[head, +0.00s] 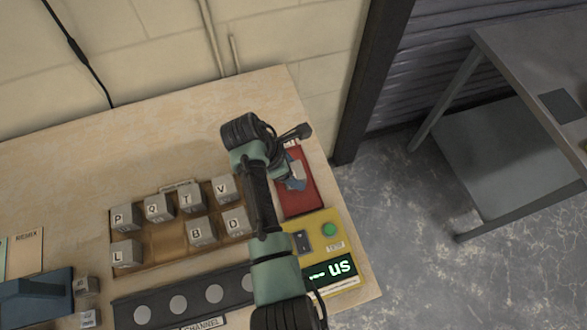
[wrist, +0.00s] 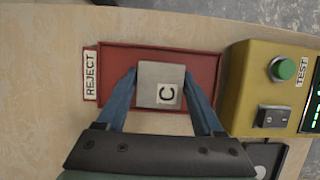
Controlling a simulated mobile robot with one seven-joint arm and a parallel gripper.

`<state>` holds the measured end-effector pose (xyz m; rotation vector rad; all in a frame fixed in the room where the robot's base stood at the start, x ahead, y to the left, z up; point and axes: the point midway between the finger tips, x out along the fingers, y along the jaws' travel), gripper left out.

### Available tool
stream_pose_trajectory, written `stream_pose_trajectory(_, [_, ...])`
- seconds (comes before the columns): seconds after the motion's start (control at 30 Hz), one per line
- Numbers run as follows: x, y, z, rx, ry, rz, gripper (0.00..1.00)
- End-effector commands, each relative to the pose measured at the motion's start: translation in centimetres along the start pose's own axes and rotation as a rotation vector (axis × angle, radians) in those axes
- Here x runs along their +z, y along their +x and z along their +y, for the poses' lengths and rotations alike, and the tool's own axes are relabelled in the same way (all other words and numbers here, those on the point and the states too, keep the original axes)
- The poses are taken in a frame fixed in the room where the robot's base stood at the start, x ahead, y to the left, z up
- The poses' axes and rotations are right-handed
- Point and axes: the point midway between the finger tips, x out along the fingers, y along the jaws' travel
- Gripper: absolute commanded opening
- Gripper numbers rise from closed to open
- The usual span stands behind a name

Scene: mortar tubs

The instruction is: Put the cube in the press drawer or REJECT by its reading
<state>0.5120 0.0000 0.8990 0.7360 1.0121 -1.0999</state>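The grey cube marked C (wrist: 160,84) is between the two blue fingers of my gripper (wrist: 160,76), which appear to touch its sides. My gripper (head: 293,178) is over the red REJECT tray (wrist: 118,60), which lies at the table's right side in the head view (head: 303,200). I cannot tell if the cube touches the tray floor. The yellow tester (head: 318,240) has a green button, a switch and a lit display (head: 331,270) with large green characters like "US"; the smaller ones are unreadable. No press drawer is clearly identifiable.
A brown rack (head: 170,238) holds several lettered cubes. A dark strip with round grey spots (head: 178,305) lies in front of it. A blue box (head: 35,295) and two small cubes are at left. The table's back is clear; its right edge is close to the tray.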

Motion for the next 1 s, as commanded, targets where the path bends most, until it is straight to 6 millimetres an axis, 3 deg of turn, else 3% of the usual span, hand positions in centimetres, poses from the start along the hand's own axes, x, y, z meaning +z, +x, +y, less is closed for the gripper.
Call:
stream_pose_trajectory(0.03, [0.0, 0.0, 0.0, 0.000, 0.000, 0.000, 0.80])
stream_pose_trajectory(0.1, [0.0, 0.0, 0.0, 0.000, 0.000, 0.000, 0.92])
stream_pose_trajectory(0.5, [0.1, -0.8, 0.1, 0.002, -0.001, 0.000, 0.92])
stream_pose_trajectory(1.0, [0.1, -10.4, 0.1, 0.003, 0.000, -0.001, 0.92])
